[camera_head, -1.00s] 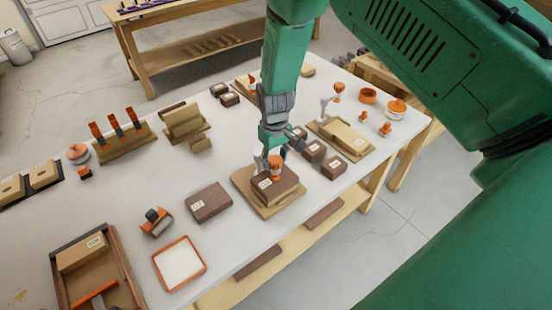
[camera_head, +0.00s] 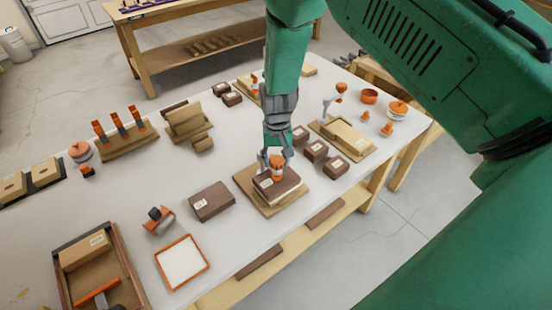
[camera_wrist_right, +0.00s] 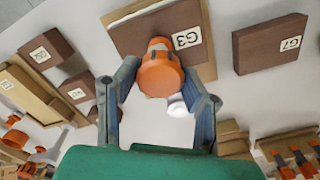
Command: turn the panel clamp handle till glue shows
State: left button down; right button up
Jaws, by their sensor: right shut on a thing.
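The orange clamp handle (camera_head: 277,174) stands on the dark brown block labelled G3 (camera_head: 266,185), which lies on a tan board (camera_head: 247,189). My right gripper (camera_head: 274,160) comes from above and is shut on this handle. In the right wrist view the round orange handle (camera_wrist_right: 160,72) sits between the two grey fingers, with block G3 (camera_wrist_right: 135,35) beneath. A white patch (camera_wrist_right: 178,106) shows beside the handle there. A pale line (camera_head: 287,194) runs along the block's lower front edge in the head view. My left gripper is out of view.
Another brown block (camera_head: 211,201) lies to the left, labelled G7 in the right wrist view (camera_wrist_right: 270,44). Small brown blocks (camera_head: 335,166) and a tan board with a second clamp (camera_head: 343,138) stand to the right. A white tray with an orange rim (camera_head: 206,273) lies front left.

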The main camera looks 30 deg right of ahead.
aim_at(277, 158)
dwell(0.4)
jog(key=o, duration=1.1)
jog(key=shift+o, duration=0.2)
notch_tip(277, 158, up, 12)
jog(key=shift+w+f, duration=0.1)
jog(key=shift+f, duration=0.05)
dwell(0.5)
